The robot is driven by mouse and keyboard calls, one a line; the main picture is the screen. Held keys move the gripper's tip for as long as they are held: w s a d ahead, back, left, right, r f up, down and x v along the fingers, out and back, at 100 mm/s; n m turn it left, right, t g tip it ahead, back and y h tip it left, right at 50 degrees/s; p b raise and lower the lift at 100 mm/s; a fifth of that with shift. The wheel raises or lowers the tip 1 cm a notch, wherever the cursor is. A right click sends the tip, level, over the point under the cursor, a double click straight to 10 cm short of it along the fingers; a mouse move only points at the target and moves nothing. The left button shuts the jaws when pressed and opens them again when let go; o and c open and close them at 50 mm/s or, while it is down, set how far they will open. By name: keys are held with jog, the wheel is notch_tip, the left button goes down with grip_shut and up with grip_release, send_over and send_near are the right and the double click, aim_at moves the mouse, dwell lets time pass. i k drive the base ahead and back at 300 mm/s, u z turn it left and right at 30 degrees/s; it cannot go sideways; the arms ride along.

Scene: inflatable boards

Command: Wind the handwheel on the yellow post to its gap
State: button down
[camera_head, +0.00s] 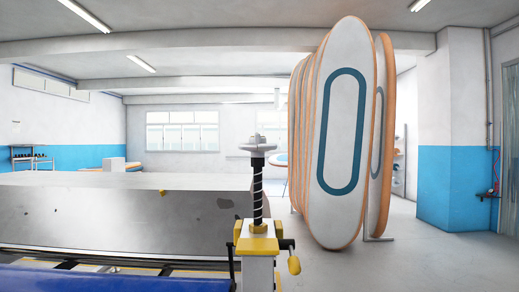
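A post with a yellow collar (257,243) stands at the lower centre of the head view, close to me. A dark threaded screw (257,196) rises upright from it. A pale grey handwheel (258,148) sits at the top of the screw, seen nearly edge-on, with a small grey piece above its middle. No gap or mark for the wheel can be made out. My gripper is not seen in this view.
A large grey block (120,215) fills the left, behind a blue surface (110,279) in front. Tall white boards with orange edges (342,130) stand upright behind the post to the right. The floor (440,262) at right is clear up to a pillar (449,130).

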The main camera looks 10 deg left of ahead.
aim_at(257, 145)
jog(key=u, duration=0.2)
jog(key=k, duration=0.25)
jog(key=z, duration=0.5)
jog(key=i, duration=0.4)
jog(key=u, duration=1.15)
